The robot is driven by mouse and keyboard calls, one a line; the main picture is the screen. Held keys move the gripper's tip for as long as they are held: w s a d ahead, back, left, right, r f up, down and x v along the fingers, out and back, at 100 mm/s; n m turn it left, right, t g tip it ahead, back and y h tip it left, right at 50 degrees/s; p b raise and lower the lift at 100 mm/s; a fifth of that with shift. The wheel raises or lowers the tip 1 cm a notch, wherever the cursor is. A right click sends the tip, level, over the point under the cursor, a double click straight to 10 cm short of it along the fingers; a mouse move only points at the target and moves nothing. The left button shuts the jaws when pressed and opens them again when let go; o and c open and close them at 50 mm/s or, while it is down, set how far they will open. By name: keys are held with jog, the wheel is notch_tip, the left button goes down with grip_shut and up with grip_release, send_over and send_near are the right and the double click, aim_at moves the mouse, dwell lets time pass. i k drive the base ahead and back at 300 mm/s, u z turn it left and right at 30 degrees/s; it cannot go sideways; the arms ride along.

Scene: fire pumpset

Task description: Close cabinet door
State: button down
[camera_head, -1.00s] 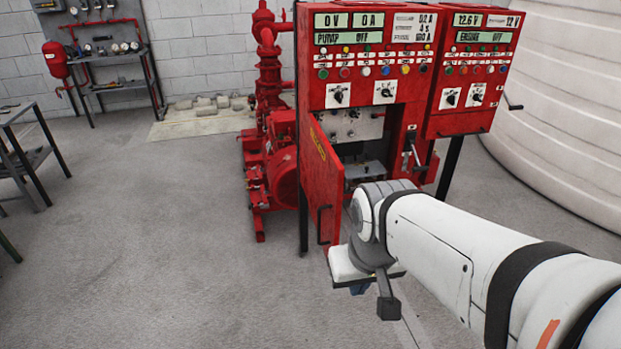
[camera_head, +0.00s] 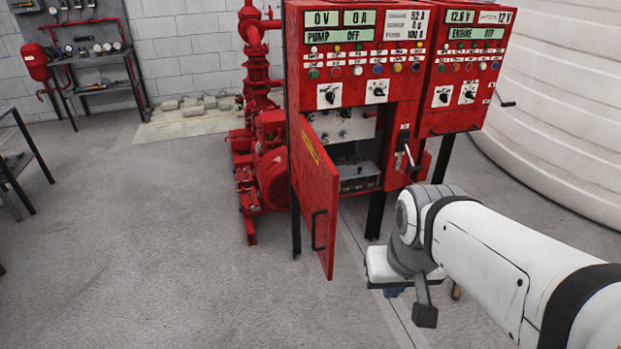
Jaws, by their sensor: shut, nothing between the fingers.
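The red cabinet door (camera_head: 318,195) stands open on the left cabinet, hinged at its left side and swung out toward me. Its black bar handle (camera_head: 317,230) is near the free edge. The lower compartment behind it (camera_head: 358,165) is exposed, with knobs and grey parts inside. My gripper (camera_head: 412,285) is at the end of my white arm, right of the door and apart from it in the picture. It is shut and holds nothing.
A red pump (camera_head: 270,160) is behind the door at left. A white ribbed tank (camera_head: 560,110) is at far right. The floor at left front is clear.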

aim_at(320, 177)
jog(key=i, duration=0.95)
